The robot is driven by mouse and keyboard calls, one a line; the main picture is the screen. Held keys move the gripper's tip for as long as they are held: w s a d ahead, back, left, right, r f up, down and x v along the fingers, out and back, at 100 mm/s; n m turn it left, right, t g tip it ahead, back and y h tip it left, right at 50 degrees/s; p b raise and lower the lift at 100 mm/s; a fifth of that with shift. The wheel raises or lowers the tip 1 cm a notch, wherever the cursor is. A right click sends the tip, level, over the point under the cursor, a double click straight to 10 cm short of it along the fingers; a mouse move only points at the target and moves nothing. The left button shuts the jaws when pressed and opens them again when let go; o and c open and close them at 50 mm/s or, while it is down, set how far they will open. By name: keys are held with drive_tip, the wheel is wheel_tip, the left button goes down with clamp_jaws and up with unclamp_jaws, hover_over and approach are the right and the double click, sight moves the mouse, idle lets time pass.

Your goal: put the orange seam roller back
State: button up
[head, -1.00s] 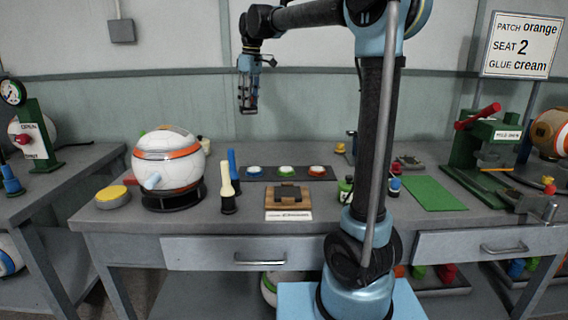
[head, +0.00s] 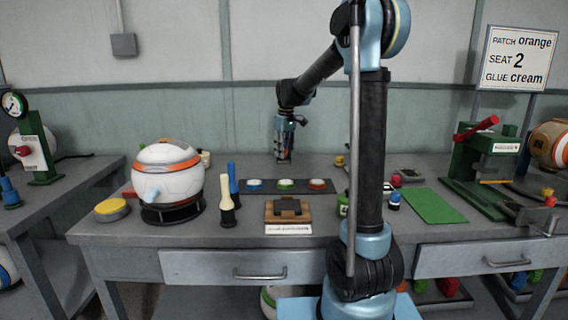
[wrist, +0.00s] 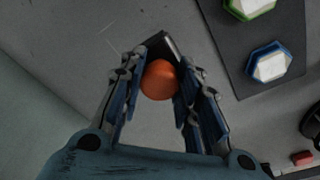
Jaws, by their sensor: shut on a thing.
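My gripper (head: 284,158) is low over the back of the middle table in the head view, behind the dark patch tray. In the wrist view my gripper (wrist: 161,85) is shut on the orange seam roller (wrist: 159,80). Its round orange part shows between the fingers, with a dark part beyond it toward the fingertips. The fingers hide some of the roller, and I cannot make it out clearly in the head view. I cannot tell whether it touches the table.
The dark tray (head: 246,188) holds blue, green and orange-rimmed patches. In front are a wooden block (head: 288,216) with a black top, and cream (head: 226,198) and blue (head: 232,178) bottles. A ball (head: 168,178) stands left. A green mat (head: 434,205) and green press (head: 490,165) are right.

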drive_tip(key=shift+f, duration=2.2)
drive_tip(key=o, duration=1)
drive_tip(key=r, duration=0.8)
drive_tip(key=s+r, duration=0.1)
drive_tip(key=r, duration=0.3)
drive_tip(key=shift+d, duration=0.3)
